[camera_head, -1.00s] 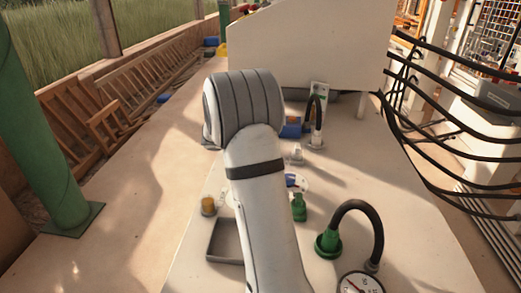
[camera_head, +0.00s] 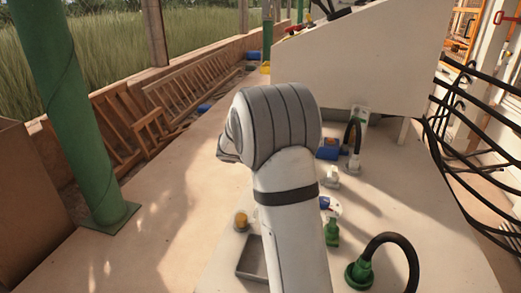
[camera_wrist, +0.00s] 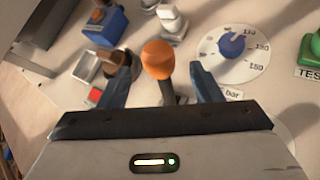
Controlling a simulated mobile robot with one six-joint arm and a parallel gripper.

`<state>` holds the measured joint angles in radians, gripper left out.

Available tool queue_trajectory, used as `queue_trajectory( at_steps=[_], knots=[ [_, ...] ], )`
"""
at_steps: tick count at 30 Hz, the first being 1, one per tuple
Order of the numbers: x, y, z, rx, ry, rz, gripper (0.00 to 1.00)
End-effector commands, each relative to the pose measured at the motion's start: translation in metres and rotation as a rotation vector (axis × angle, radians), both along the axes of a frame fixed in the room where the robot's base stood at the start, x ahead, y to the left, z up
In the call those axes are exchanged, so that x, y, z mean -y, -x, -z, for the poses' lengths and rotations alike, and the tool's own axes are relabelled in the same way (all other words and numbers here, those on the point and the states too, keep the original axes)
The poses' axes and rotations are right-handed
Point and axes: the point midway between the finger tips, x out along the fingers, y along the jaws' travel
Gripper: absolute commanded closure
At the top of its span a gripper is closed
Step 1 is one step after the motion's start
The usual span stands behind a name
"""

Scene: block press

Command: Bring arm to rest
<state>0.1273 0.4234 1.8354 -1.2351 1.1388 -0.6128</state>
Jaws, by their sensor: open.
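My gripper (camera_wrist: 165,68) shows in the wrist view with its two dark blue fingers spread apart. An orange ball-shaped knob (camera_wrist: 158,58) on a dark stem appears between the fingers, with a gap on each side. I cannot tell how deep it lies between them. My arm (camera_head: 285,190) reaches out over the light panel in the head view, with its grey rounded joint farthest away. The gripper is hidden behind the arm in that view.
In the head view a green fitting with a black hose (camera_head: 362,272) stands right of my arm. Black cables (camera_head: 465,140) hang at the right.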

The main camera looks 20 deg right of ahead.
Motion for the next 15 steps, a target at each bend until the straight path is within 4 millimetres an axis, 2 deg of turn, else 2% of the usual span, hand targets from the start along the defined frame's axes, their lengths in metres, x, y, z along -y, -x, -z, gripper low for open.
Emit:
queue_trajectory(
  at_steps=[5,8,11,15],
  knots=[
    [-0.001,0.001,0.000,0.004,-0.005,0.003,0.41],
    [-0.009,0.012,-0.002,0.037,-0.041,0.029,0.41],
    [-0.028,0.038,-0.005,0.112,-0.131,0.098,0.41],
    [-0.071,0.093,-0.005,0.269,-0.325,0.262,0.41]
  ],
)
